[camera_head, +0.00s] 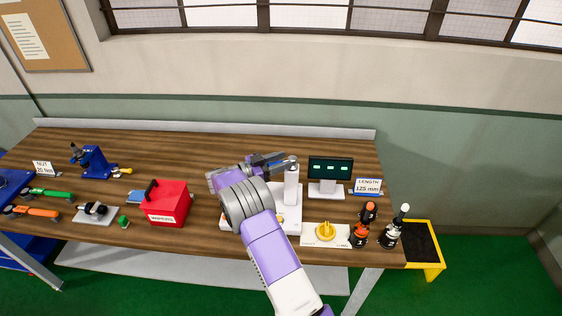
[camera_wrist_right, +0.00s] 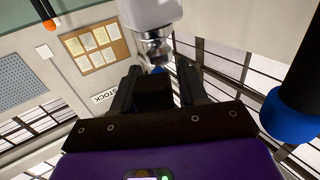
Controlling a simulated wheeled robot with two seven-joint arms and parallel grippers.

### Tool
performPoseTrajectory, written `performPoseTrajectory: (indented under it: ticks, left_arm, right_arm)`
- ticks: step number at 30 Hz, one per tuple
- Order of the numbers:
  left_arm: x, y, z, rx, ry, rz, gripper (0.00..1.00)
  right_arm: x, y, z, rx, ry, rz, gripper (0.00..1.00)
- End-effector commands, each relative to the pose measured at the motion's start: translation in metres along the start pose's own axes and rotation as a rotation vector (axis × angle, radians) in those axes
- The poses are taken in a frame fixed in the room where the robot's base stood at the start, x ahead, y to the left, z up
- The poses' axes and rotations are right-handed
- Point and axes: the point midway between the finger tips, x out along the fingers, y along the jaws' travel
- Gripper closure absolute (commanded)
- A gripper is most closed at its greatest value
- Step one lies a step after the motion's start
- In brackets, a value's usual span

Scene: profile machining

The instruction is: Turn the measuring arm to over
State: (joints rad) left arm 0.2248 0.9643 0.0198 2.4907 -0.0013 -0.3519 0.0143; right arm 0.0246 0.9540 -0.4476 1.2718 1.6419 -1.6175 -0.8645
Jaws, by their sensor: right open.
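The measuring device is a white upright column (camera_head: 291,188) on a white base (camera_head: 290,222), with the measuring arm (camera_head: 287,162) at its top. My right gripper (camera_head: 270,160) is open at the height of the column's top, just left of it, its fingers pointing towards the measuring arm. In the right wrist view a white part with a metal end (camera_wrist_right: 157,45) shows just beyond the gripper's fingertips (camera_wrist_right: 160,75). I cannot tell whether the fingers touch it. My right arm hides part of the base. My left gripper is not in view.
A dark display (camera_head: 330,168) and a length sign (camera_head: 368,187) stand right of the column. A red box (camera_head: 165,204) stands to the left.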

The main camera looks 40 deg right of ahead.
Motion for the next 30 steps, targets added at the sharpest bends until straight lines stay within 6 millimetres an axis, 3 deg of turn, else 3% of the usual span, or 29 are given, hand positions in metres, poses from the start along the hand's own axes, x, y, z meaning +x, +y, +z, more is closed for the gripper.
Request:
performPoseTrajectory:
  ticks: [12, 23, 25, 30]
  left_arm:
    - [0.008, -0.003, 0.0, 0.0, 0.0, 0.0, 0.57]
    - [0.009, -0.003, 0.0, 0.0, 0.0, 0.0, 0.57]
    - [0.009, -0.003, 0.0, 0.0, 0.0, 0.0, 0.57]
    - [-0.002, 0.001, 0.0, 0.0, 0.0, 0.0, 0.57]
  right_arm:
    - [-0.063, 0.0, 0.001, 0.001, 0.001, -0.002, 0.57]
    - [-0.073, 0.0, 0.0, 0.0, 0.001, 0.0, 0.57]
    - [-0.073, 0.0, 0.0, 0.0, 0.001, 0.0, 0.64]
    - [-0.072, 0.0, -0.011, 0.0, 0.001, 0.0, 0.9]
